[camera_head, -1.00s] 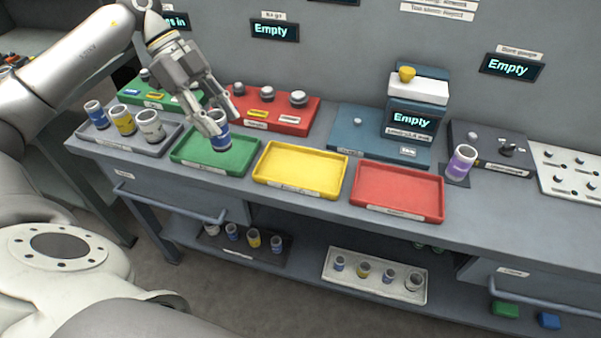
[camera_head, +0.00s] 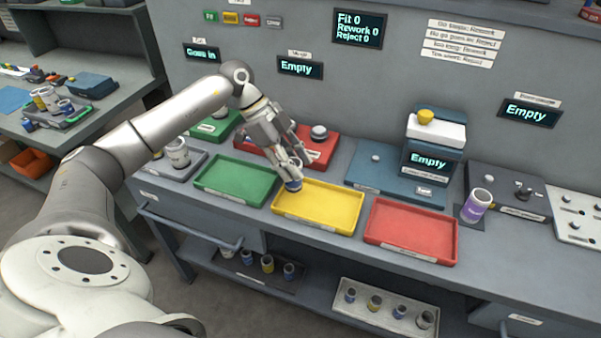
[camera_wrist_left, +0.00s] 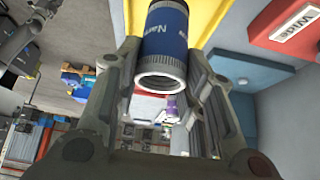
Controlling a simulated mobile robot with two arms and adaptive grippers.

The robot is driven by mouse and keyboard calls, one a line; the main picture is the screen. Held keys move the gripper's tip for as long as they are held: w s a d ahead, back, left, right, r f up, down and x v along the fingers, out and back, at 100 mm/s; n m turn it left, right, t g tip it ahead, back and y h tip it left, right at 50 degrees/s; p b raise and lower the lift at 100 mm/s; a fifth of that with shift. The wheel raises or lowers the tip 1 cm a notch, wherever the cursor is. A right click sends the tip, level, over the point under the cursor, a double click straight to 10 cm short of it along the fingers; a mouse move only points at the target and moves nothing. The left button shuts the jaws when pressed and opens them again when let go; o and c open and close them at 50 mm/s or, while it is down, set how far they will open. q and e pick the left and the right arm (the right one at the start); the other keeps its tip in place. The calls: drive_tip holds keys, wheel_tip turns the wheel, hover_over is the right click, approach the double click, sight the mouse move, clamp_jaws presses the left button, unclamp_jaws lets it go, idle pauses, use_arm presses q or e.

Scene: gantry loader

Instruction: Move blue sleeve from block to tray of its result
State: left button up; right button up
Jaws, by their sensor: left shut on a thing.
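My left gripper (camera_head: 294,171) is shut on the blue sleeve (camera_head: 293,186), above the back left corner of the yellow tray (camera_head: 330,207). In the left wrist view the sleeve (camera_wrist_left: 165,42) sits between the two fingers, blue with white print and a pale open end. Whether it touches the tray is hard to tell. The green tray (camera_head: 236,180) lies left of the yellow one and the red tray (camera_head: 412,230) right of it; all three look empty. The red block (camera_head: 318,150) behind is partly hidden by my gripper. My right gripper is not in view.
A blue station (camera_head: 395,180) with an "Empty" display stands behind the red tray. A purple sleeve (camera_head: 475,206) stands right of the red tray. A wall panel (camera_head: 360,29) reads Fit 0, Rework 0, Reject 0. A grey rack with sleeves (camera_head: 178,152) is partly behind my arm.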

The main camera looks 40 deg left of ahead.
use_arm(q)
drive_tip(key=f, duration=0.1)
drive_tip(key=f+p, duration=0.1)
drive_tip(key=f, duration=0.1)
drive_tip(key=w+d+f, duration=0.1)
drive_tip(key=shift+w+f, duration=0.1)
drive_tip(key=shift+f, duration=0.4)
drive_tip(key=shift+f, duration=0.1)
drive_tip(key=o, duration=1.2)
drive_tip(key=shift+o, duration=0.2)
drive_tip(key=b+v, duration=0.2)
drive_tip(key=v, duration=1)
